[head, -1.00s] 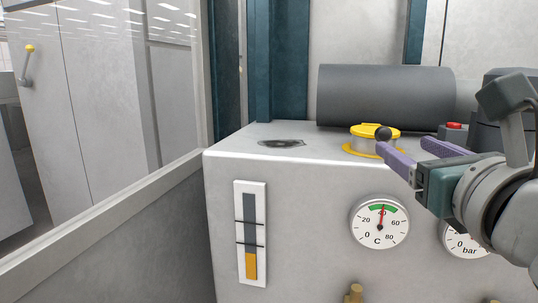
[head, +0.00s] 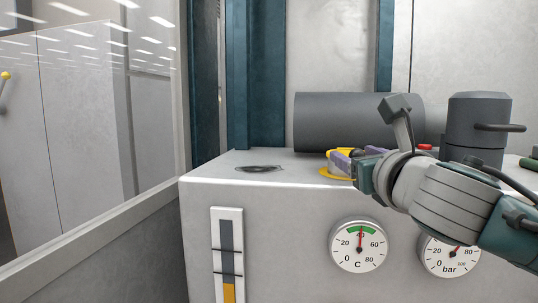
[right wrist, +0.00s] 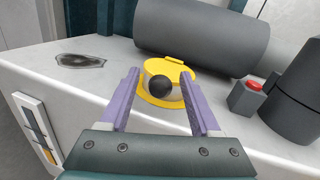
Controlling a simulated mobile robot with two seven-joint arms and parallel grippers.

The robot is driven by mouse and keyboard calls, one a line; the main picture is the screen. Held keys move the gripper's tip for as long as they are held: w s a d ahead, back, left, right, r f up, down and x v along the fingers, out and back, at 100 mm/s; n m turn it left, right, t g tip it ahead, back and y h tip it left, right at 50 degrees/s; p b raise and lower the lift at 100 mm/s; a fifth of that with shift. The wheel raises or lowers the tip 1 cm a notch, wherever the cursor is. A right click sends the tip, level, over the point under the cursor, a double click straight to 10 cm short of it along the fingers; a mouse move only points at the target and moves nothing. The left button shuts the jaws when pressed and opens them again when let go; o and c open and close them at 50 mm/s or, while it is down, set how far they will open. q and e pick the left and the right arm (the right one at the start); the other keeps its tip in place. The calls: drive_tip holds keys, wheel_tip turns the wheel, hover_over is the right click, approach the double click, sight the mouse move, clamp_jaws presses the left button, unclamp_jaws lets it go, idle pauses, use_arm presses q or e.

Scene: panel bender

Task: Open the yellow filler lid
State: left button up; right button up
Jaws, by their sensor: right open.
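The yellow filler lid (right wrist: 172,70) is a round cap on top of the grey machine cabinet, with a hinge tab at its back and a dark ball knob (right wrist: 160,86) at its front. It looks closed. In the head view the lid (head: 337,153) is partly hidden by my right gripper (head: 350,160). In the right wrist view the purple fingers of my right gripper (right wrist: 160,90) are spread, one on each side of the knob. I cannot tell whether either finger touches the knob or lid. My left gripper is not in view.
A dark grey cylinder (head: 350,118) lies behind the lid. A red button (right wrist: 255,86) and a dark upright motor (head: 478,125) stand to the right. A dark oily patch (head: 259,168) marks the cabinet top at left. Gauges (head: 359,246) are on the front face.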

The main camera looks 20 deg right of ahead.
clamp_jaws()
idle(0.3)
idle(1.0)
